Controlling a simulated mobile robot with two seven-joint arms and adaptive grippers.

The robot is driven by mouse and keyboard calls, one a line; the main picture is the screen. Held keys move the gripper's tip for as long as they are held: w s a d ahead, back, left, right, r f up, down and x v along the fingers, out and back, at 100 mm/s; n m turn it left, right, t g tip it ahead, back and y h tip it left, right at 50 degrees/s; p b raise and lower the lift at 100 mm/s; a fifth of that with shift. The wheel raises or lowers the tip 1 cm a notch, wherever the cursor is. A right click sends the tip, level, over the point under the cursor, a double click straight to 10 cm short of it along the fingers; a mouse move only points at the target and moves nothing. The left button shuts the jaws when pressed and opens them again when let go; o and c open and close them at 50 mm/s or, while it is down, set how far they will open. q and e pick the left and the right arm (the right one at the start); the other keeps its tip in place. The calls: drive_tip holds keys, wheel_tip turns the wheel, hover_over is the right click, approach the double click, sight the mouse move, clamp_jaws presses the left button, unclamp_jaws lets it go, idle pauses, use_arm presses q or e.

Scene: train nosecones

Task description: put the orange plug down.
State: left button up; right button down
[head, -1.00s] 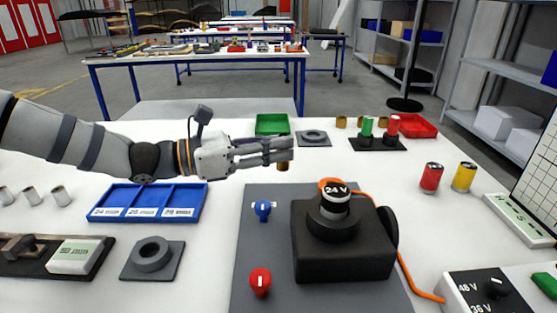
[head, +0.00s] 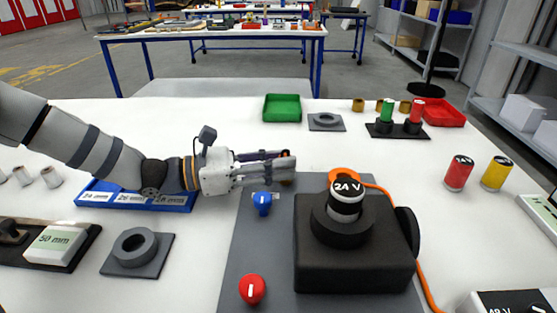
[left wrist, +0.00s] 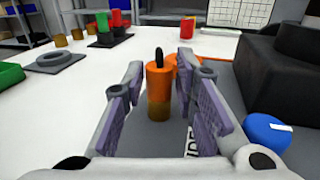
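The orange plug (left wrist: 158,88) stands upright between the fingers of my left gripper (left wrist: 160,100) in the left wrist view. It has a black tip and a brownish lower part. Narrow gaps show on both sides of it, so the gripper looks open around it. In the head view my left gripper (head: 268,168) reaches in low from the left, near the far left corner of the grey mat (head: 245,240). There the fingers hide most of the plug; a brownish bit (head: 287,182) shows below them. My right gripper is out of view.
A black block (head: 355,255) with a 24 V post (head: 347,192) and orange cable (head: 423,265) stands on the mat. A blue knob (head: 263,202) is close below my gripper. A blue tray (head: 135,199) lies left; a green tray (head: 282,108) lies behind.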

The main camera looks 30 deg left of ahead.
use_arm(q)
drive_tip(key=shift+o, duration=0.2)
drive_tip(key=shift+r, duration=0.15)
drive_tip(key=shift+r, duration=0.1)
drive_tip(key=shift+s+a+r, duration=0.15)
drive_tip(key=shift+r, duration=0.1)
drive_tip(key=v, duration=0.1)
drive_tip(key=p+v, duration=0.1)
drive_tip(key=v, duration=0.1)
drive_tip(key=p+v, duration=0.1)
drive_tip(key=v, duration=0.1)
drive_tip(key=shift+a+r, duration=0.1)
drive_tip(key=shift+r, duration=0.25)
drive_tip(key=v, duration=0.3)
drive_tip(key=f+v, duration=0.1)
drive_tip(key=v, duration=0.1)
drive_tip(key=shift+s+a, duration=0.1)
drive_tip(key=shift+s, duration=0.1)
drive_tip(key=shift+s+a, duration=0.3)
drive_tip(key=shift+a, duration=0.05)
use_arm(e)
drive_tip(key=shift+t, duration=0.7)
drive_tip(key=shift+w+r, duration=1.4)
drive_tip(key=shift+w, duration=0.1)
use_arm(q)
drive_tip(key=shift+d, duration=0.1)
